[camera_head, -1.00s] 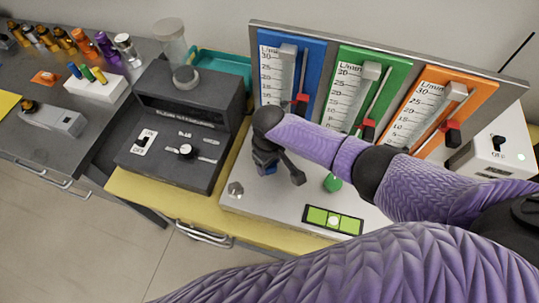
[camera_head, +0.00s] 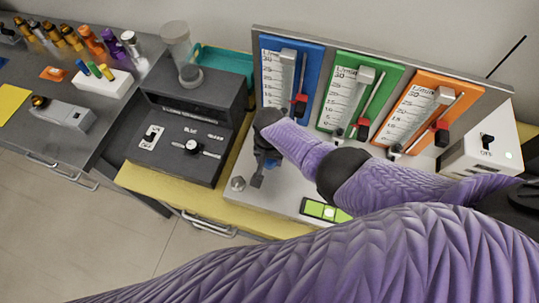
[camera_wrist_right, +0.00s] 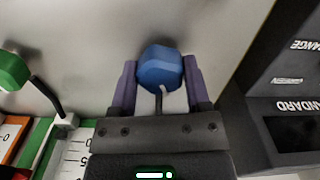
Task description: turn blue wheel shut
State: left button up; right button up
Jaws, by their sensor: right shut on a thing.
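The blue wheel (camera_wrist_right: 160,67) is a faceted blue knob on a thin stem in the right wrist view. My right gripper (camera_wrist_right: 159,80) has its two purple fingers on either side of it and is shut on it. In the head view my right gripper (camera_head: 262,168) is low over the grey plate in front of the blue flow panel (camera_head: 273,62), and it mostly hides the wheel. My left gripper is not in view.
The green wheel (camera_wrist_right: 14,70) shows left in the wrist view. Green (camera_head: 376,68) and orange (camera_head: 458,84) flow panels stand beside the blue one. A dark control box (camera_head: 190,110) is left of the gripper. A green level (camera_head: 322,211) lies in front.

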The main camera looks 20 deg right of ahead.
jog(key=m, duration=0.2)
jog(key=shift+m, duration=0.3)
jog(key=shift+w+r+m, duration=0.1)
jog(key=shift+m, duration=0.2)
